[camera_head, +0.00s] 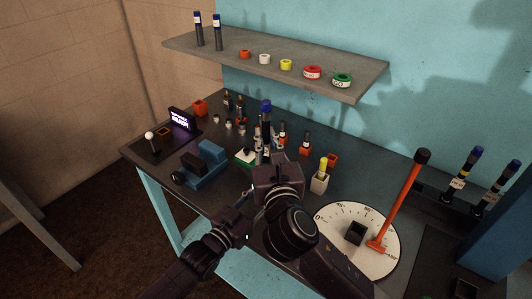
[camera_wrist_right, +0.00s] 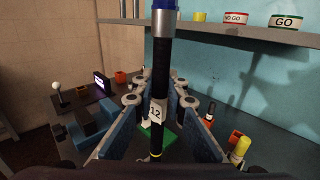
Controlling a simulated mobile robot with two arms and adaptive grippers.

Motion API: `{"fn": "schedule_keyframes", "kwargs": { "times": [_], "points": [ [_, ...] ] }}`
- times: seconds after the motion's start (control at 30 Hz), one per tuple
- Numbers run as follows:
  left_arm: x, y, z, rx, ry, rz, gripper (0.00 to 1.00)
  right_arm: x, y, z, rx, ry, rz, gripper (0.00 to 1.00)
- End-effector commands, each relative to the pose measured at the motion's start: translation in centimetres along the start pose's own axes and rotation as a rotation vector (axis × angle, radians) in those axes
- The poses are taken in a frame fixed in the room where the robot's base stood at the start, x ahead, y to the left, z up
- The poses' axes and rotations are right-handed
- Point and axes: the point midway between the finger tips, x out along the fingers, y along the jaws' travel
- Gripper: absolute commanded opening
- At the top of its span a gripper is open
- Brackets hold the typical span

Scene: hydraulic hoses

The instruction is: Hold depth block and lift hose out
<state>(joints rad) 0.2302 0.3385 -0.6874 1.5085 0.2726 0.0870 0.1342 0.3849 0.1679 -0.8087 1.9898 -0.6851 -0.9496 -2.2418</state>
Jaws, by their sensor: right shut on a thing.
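A dark hose with a blue top (camera_head: 266,107) and a white "12" label (camera_wrist_right: 157,112) stands upright between the fingers of my right gripper (camera_head: 266,147), which is shut on it. In the right wrist view a yellow ring shows near its lower end. A green and white block (camera_head: 244,157), perhaps the depth block, is on the bench beside the right gripper; it also shows behind the hose's lower part in the right wrist view (camera_wrist_right: 145,139). I cannot tell whether the hose is in it. My left gripper (camera_head: 246,199) is low at the bench's front edge; its jaw state is unclear.
A blue vise-like device (camera_head: 203,165) and a small lit display (camera_head: 180,119) stand left. A pale holder with a yellow-topped piece (camera_head: 320,180) and a dial with an orange lever (camera_head: 398,205) stand right. A shelf (camera_head: 290,68) with coloured rings hangs above the back.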

Motion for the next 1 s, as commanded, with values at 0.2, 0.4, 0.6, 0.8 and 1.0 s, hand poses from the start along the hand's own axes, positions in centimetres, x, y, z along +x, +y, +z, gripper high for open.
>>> {"fn": "schedule_keyframes", "kwargs": {
  "times": [0.2,0.4,0.6,0.8,1.0],
  "points": [
    [0.0,0.0,0.1,0.0,-0.001,0.0,0.06,0.0,0.1,3.3,0.001,-0.004,0.002,0.0],
    [0.0,0.0,0.1,0.0,-0.001,0.0,0.06,0.0,0.0,3.8,0.0,0.0,0.001,0.0],
    [0.0,0.0,0.1,0.0,-0.001,0.0,0.38,0.0,0.0,3.8,0.0,-0.001,0.001,0.0],
    [0.0,0.0,0.0,0.0,-0.001,0.0,0.52,0.0,0.0,3.8,0.0,-0.001,0.001,0.0],
    [-0.1,0.0,0.0,0.0,-0.001,0.0,0.52,0.0,0.0,3.7,0.001,-0.001,0.001,0.0]
  ]
}}
